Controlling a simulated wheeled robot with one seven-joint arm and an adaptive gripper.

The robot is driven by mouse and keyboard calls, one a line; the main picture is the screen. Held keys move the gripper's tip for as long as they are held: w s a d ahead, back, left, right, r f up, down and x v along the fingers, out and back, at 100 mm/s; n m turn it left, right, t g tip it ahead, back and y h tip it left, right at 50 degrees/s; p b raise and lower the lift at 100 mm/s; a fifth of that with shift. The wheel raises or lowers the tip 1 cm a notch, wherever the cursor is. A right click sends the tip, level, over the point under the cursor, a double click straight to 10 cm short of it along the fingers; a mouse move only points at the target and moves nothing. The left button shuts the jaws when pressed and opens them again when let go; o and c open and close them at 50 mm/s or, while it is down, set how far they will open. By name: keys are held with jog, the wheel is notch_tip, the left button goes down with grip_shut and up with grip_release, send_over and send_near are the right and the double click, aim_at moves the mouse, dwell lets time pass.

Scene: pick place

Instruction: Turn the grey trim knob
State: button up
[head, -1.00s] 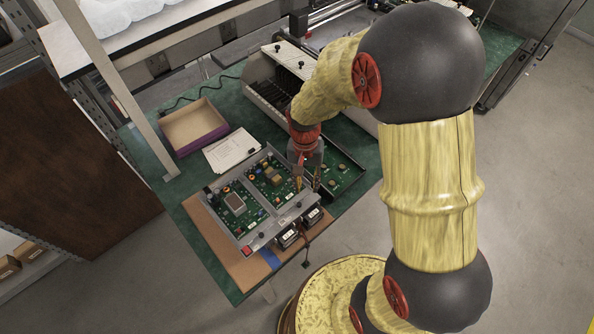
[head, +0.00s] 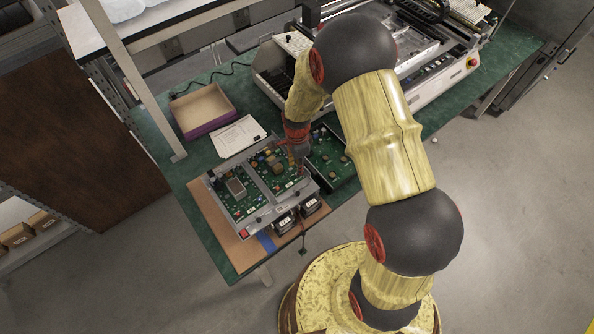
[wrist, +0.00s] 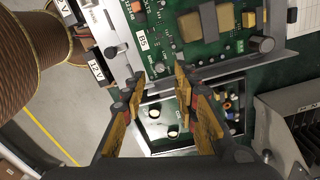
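I cannot clearly pick out the grey trim knob. A dark round part with a greyish top (wrist: 262,44) stands near the board's edge in the wrist view; I cannot tell whether it is the knob. The open metal chassis (head: 208,178) holds green circuit boards (wrist: 200,52). My gripper (wrist: 160,80) is open, with nothing between its fingers. In the wrist view its tips show over the chassis edge. In the head view my gripper (head: 297,164) is above the chassis's right side, and its tips are small and partly hidden.
A tray with a green board (head: 335,163) lies right of the chassis. Black power units (head: 285,223) with cables stand at its front. A cardboard box (head: 203,108), a paper sheet (head: 238,136) and a finned metal unit (wrist: 292,108) are close by. A shelf post rises at left.

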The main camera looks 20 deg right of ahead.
jog(key=shift+f, duration=2.15)
jog(key=shift+c, duration=0.2)
jog(key=c, duration=0.7)
grip_shut()
